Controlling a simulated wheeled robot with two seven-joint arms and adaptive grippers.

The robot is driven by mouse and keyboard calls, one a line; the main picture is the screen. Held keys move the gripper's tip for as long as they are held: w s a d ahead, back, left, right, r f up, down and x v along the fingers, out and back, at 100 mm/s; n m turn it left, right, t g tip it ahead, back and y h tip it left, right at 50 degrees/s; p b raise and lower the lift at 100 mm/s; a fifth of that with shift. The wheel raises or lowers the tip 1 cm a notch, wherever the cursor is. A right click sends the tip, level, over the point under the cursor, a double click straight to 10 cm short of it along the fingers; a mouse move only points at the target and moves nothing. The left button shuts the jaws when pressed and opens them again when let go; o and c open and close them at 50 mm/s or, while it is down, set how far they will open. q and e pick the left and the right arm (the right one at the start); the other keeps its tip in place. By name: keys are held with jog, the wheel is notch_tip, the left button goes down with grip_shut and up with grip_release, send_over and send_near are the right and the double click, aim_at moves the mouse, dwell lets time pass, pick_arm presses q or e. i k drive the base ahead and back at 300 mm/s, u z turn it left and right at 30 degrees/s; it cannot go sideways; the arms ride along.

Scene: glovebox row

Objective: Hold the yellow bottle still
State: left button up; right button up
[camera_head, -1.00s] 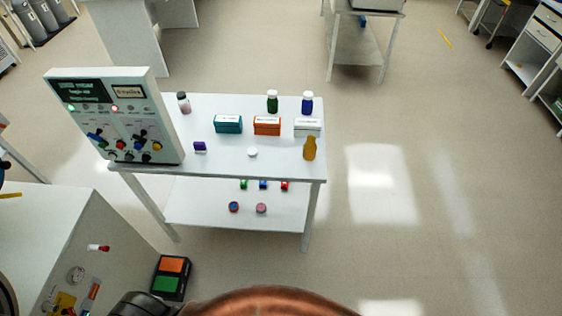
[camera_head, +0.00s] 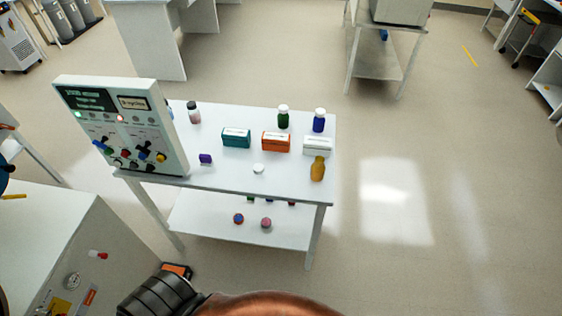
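The yellow bottle (camera_head: 317,169) stands upright near the front right corner of the white table (camera_head: 225,177). A small white round cap-like piece (camera_head: 258,169) lies on the tabletop to its left. Nothing touches the bottle except the table under it. Neither of my grippers shows in the head view; only a dark and copper-coloured part of my own body shows at the bottom edge.
Teal (camera_head: 236,138), orange (camera_head: 276,142) and white (camera_head: 317,145) boxes stand behind the bottle. Green (camera_head: 283,117) and blue (camera_head: 319,120) bottles stand at the back. A control panel (camera_head: 122,125) rises at the table's left. Floor right of the table is clear.

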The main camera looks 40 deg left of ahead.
aim_at(318, 167)
jog(key=z, duration=0.1)
jog(key=i, duration=0.7)
jog(key=u, duration=0.65)
jog(key=i, duration=0.45)
jog(key=u, duration=0.5)
